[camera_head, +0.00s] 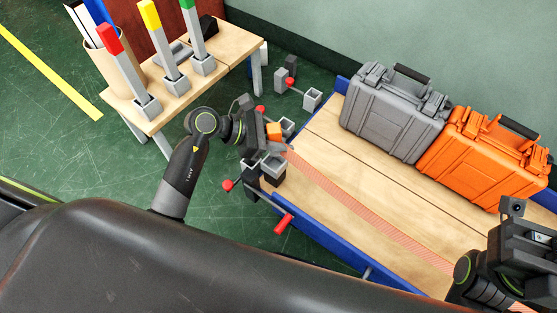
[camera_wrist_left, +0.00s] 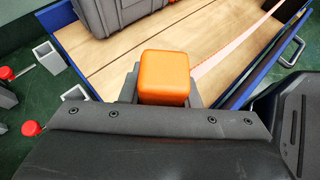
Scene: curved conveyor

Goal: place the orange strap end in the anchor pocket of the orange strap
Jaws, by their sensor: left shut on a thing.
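My left gripper (camera_head: 272,132) is shut on the orange strap end (camera_head: 274,131), an orange block, near the left end of the conveyor. The left wrist view shows the block (camera_wrist_left: 163,78) between the fingers. A pale striped orange strap (camera_head: 370,212) runs along the conveyor bed towards the lower right. Grey open-topped pockets sit around the gripper: one (camera_head: 270,165) just below it, one (camera_head: 312,98) farther back. I cannot tell which is the orange strap's anchor pocket. My right arm's wrist (camera_head: 515,245) shows at the lower right; its fingertips are hidden.
A grey case (camera_head: 392,112) and an orange case (camera_head: 487,150) stand on the conveyor (camera_head: 340,165), which has blue side rails. Red-knobbed levers (camera_head: 283,224) stick out by its end. A wooden table (camera_head: 228,50) at the upper left holds red, yellow and green-topped posts.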

